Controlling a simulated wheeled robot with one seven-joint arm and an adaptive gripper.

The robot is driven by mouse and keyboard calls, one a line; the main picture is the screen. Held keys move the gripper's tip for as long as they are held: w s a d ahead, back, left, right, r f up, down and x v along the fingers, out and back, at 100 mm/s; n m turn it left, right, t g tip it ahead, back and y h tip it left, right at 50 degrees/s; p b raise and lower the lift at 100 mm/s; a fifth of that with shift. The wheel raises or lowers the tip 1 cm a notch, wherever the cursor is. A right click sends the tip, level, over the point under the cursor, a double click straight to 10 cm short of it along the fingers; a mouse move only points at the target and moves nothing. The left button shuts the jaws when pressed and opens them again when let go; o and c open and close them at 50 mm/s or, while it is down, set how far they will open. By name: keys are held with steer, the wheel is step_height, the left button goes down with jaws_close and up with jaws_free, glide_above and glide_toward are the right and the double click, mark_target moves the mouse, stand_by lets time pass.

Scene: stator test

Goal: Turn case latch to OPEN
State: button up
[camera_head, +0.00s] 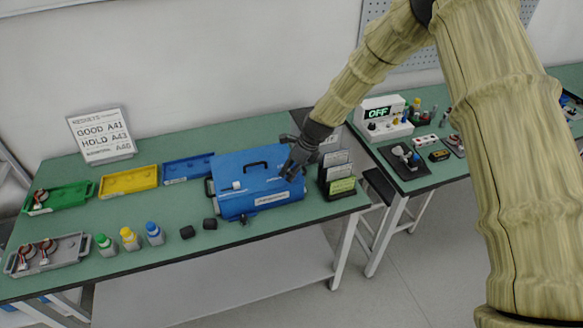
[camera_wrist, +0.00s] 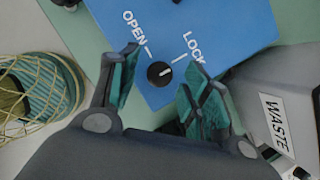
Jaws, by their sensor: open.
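The blue case (camera_head: 240,170) stands on the green bench with a black handle on its lid. In the wrist view, the case's blue face (camera_wrist: 225,22) carries a round black latch knob (camera_wrist: 159,73) with white OPEN (camera_wrist: 135,28) and LOCK (camera_wrist: 194,46) labels and tick marks. A small pale mark shows on the knob and seems to point toward the LOCK side. My gripper (camera_head: 293,168) is at the right end of the case in the head view. Its fingers (camera_wrist: 157,70) are apart, one on each side of the knob in the picture; contact cannot be told.
A dark holder with cards (camera_head: 338,175) stands close to the right of the case. A grey WASTE bin (camera_wrist: 265,95) and a wire basket (camera_wrist: 40,100) show in the wrist view. Bottles (camera_head: 130,240) and trays (camera_head: 130,180) stand to the left.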

steer(key=c, duration=1)
steer(key=shift+c, duration=0.3)
steer(key=shift+n, duration=0.3)
steer(key=n+b, duration=0.1)
steer(key=n+g+b, duration=0.1)
steer(key=n, duration=0.1)
steer(key=shift+w+f+n+g+y, duration=0.1)
steer(key=shift+w+n+g+y, duration=0.1)
steer(key=shift+n+g+y, duration=0.1)
steer(key=n, duration=0.2)
steer(key=n+g+b, duration=0.1)
steer(key=n, duration=0.1)
steer(key=shift+w+n+g, duration=0.15)
steer(key=shift+n+g, duration=0.15)
steer(key=n+b, duration=0.1)
steer(key=n, duration=0.1)
steer(key=n+g+h+b, duration=0.1)
steer(key=n, duration=0.1)
steer(key=shift+w+g, duration=0.1)
steer(key=shift+g, duration=0.2)
steer(key=shift+w+a+n+g+h+b, duration=0.1)
steer(key=shift+n+g+h+b, duration=0.25)
steer(key=shift+n, duration=0.9)
steer(key=shift+a+n+g+h+b, duration=0.1)
steer(key=shift+n+g+h+b, duration=0.2)
steer(key=shift+n, duration=0.95)
